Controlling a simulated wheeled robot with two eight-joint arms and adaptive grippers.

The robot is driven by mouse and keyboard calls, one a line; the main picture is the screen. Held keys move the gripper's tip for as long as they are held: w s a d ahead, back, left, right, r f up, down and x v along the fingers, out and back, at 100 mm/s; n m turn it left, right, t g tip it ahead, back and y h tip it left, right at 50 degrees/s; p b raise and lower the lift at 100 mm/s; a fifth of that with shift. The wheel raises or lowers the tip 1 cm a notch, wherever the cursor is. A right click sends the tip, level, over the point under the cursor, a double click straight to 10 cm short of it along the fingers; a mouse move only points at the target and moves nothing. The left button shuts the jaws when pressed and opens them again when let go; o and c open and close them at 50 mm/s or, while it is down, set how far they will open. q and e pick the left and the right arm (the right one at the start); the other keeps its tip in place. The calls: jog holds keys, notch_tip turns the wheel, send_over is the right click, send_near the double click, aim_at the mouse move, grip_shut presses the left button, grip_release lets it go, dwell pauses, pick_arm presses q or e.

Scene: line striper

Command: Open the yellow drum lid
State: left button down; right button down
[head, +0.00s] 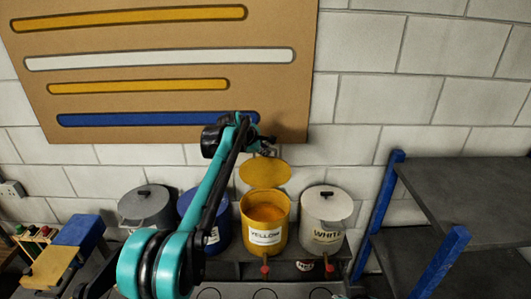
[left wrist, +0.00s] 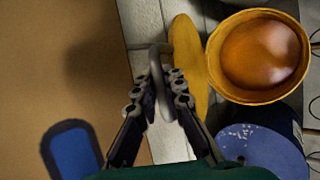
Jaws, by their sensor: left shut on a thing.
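The yellow drum (head: 265,217), labelled YELLOW, stands with its mouth uncovered and orange-yellow contents showing. Its yellow lid (head: 266,173) is raised at the back of the drum, tilted up towards the wall. In the left wrist view the lid (left wrist: 186,62) shows nearly edge-on beside the open drum (left wrist: 220,88). My left gripper (head: 268,149) is behind the lid's top edge. In the left wrist view its fingers (left wrist: 164,95) are shut on the grey lid handle (left wrist: 156,62). My right gripper is in neither view.
A grey drum (head: 147,208), a blue drum (head: 190,203) partly behind my left arm, and a white drum (head: 325,222) have closed lids. A board with painted stripes (head: 180,100) hangs on the wall behind. A blue-framed shelf (head: 440,200) stands at right.

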pick_arm(q)
jog(key=shift+w+r, duration=0.15)
jog(key=shift+w, duration=0.4)
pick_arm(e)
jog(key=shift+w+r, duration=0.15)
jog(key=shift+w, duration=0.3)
pick_arm(q)
jog(key=c, duration=1.6)
grip_release()
jog(key=v, duration=1.2)
jog(key=shift+s+a, duration=0.1)
